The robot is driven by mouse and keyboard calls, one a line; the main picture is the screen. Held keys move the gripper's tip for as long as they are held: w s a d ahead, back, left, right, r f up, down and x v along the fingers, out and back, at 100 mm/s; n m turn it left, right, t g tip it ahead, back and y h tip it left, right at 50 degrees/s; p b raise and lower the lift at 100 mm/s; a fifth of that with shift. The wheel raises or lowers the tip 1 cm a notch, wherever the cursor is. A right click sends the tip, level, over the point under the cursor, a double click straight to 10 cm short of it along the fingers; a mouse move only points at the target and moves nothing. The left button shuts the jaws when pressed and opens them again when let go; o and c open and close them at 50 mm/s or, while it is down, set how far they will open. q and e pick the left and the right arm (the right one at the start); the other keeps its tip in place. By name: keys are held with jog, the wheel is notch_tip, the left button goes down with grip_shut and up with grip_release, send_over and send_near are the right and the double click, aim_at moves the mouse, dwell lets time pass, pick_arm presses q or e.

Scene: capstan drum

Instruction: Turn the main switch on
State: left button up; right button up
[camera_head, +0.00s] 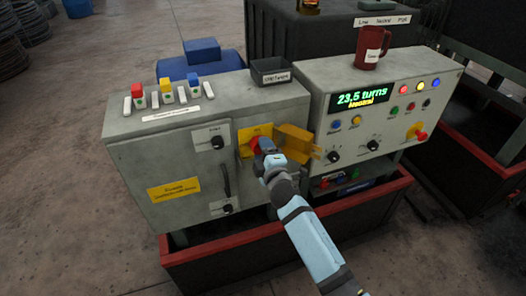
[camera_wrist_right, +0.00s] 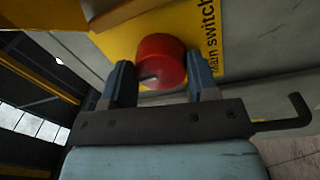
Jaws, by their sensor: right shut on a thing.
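The main switch is a red round knob (camera_wrist_right: 161,58) on a yellow plate (camera_wrist_right: 208,30) lettered "Main switch". In the head view the red knob (camera_head: 258,143) is partly hidden behind my right gripper (camera_head: 259,150). The plate (camera_head: 246,134) sits on the front of the grey cabinet (camera_head: 180,150). In the right wrist view my right gripper (camera_wrist_right: 160,85) has one finger on each side of the knob and is shut on it. A yellow hinged cover (camera_head: 297,140) stands out beside the knob, to its right. My left gripper is not in view.
Right of the cabinet is a control panel (camera_head: 384,90) with a lit "23.5 turns" display (camera_head: 359,98), buttons and knobs. A red mug (camera_head: 370,48) and a dark tray (camera_head: 270,71) stand on top. A red-rimmed trough (camera_head: 200,252) runs below the cabinet.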

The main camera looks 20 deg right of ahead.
dwell(0.3)
jog(key=o, duration=0.9)
jog(key=shift+s, duration=0.1)
jog(key=s, duration=0.9)
jog(key=s+b, duration=0.1)
jog(key=s, duration=0.3)
jog(key=shift+s+d+f, duration=0.25)
jog(key=shift+s+f, duration=0.05)
jog(key=shift+f, duration=0.1)
